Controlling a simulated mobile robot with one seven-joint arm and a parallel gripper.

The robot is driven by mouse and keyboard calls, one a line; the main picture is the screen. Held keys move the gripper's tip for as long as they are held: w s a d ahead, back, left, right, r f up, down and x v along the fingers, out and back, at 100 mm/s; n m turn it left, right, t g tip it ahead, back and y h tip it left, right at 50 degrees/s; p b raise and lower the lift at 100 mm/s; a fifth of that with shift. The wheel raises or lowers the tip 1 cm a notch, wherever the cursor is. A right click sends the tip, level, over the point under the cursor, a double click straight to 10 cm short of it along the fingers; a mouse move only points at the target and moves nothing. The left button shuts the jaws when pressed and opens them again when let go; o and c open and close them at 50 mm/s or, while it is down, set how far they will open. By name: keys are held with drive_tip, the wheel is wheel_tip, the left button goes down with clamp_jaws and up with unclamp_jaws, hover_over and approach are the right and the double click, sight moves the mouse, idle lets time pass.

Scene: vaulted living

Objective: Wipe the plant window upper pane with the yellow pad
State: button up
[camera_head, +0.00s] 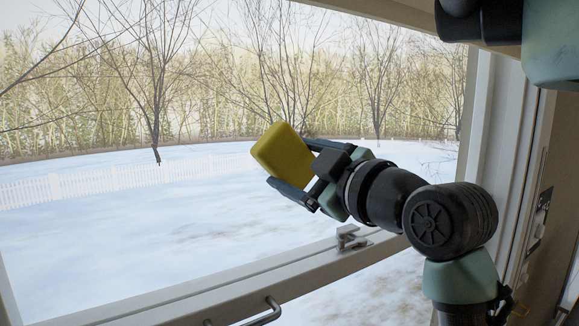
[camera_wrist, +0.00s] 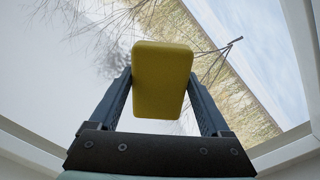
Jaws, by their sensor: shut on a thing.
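The yellow pad (camera_head: 282,154) is held between the two fingers of my gripper (camera_head: 302,172), in front of the upper window pane (camera_head: 200,200). In the wrist view, the fingers of my gripper (camera_wrist: 160,95) clasp the pad (camera_wrist: 162,75) from both sides, and the pane (camera_wrist: 60,70) fills most of the background. The pad is tilted in the head view. I cannot tell whether the pad's far face touches the glass.
A pale window rail (camera_head: 240,287) with a latch (camera_head: 350,238) and a metal handle (camera_head: 262,313) runs below the pane. The window's right frame (camera_head: 492,140) stands close behind my arm. Outside are snow, a white fence (camera_head: 110,180) and bare trees.

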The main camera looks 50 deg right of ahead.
sight(269, 148)
drive_tip(key=s+d, duration=0.1)
drive_tip(key=d, duration=0.6)
drive_tip(key=shift+s+d, duration=0.2)
drive_tip(key=shift+s, duration=0.1)
drive_tip(key=shift+b, duration=0.35)
drive_tip(key=shift+w+a+b, duration=0.45)
drive_tip(key=shift+a, duration=1.5)
drive_tip(key=shift+w+a+b, duration=0.4)
drive_tip(key=shift+w+a, duration=0.1)
drive_tip(key=shift+a, duration=1.5)
drive_tip(key=shift+w+a+b, duration=0.45)
drive_tip(key=shift+a, duration=1.5)
drive_tip(key=shift+r+p, duration=1.1)
drive_tip(key=shift+r, duration=0.35)
drive_tip(key=s+d+p, duration=0.1)
drive_tip(key=s+d, duration=0.1)
drive_tip(key=d, duration=0.9)
drive_tip(key=shift+s+d+f, duration=0.15)
drive_tip(key=shift+s+d, duration=0.25)
